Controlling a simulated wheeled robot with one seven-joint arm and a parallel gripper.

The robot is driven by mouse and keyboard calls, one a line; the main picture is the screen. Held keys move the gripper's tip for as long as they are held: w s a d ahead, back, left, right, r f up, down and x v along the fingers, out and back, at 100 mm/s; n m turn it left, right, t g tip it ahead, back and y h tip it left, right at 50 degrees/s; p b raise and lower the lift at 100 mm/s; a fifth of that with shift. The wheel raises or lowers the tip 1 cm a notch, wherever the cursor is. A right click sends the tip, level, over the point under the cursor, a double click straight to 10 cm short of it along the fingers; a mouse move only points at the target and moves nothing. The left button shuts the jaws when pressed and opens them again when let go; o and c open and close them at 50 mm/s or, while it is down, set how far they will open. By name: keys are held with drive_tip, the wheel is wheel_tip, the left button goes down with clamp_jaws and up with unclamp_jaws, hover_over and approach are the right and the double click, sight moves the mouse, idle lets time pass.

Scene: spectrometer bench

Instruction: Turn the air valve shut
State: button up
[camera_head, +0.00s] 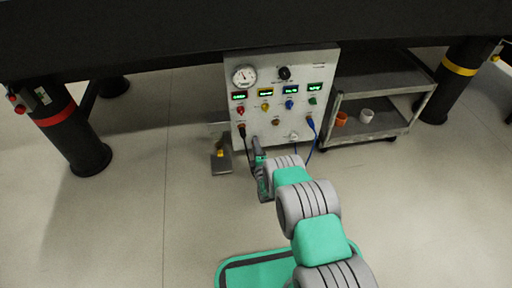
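A pale upright control panel (258,128) stands under the dark bench. It carries a round white gauge (244,76), a black knob (284,73), several small lit displays and red (240,110), yellow (266,107), blue (289,104) and green (312,100) knobs. Lower down are a brass-coloured fitting (275,122) and a whitish round fitting (293,136). I cannot tell which part is the air valve. My gripper (257,146) is in front of the panel's lower left part. Its fingers are too small to show whether they are open, or whether they touch anything.
Black and blue cables (312,138) hang from the panel. A grey cart (375,130) at right holds an orange cup (341,118) and a white cup (366,115). Thick bench legs (80,145) stand at both sides. A metal stand (221,160) is left of my gripper. Floor at left is clear.

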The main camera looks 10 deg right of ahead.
drive_tip(key=shift+o, duration=0.8)
drive_tip(key=s+p, duration=0.5)
drive_tip(key=s, duration=0.2)
drive_tip(key=shift+s, duration=0.4)
